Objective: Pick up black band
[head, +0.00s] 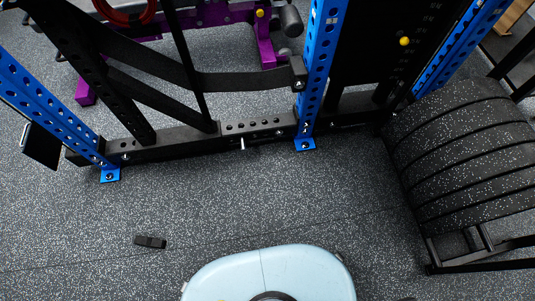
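A small black object (149,241), which looks like a folded black band, lies flat on the speckled dark floor at the lower left in the head view. It lies apart from the rack, with bare floor around it. A wide black strap (245,80) also hangs across the rack higher up, ending at the right blue upright. Neither of my grippers shows in this view.
A rack with blue uprights (316,75) and a black floor beam (170,142) stands ahead. Thick speckled plates (465,150) on a black frame stand at the right. Purple equipment (262,42) is behind.

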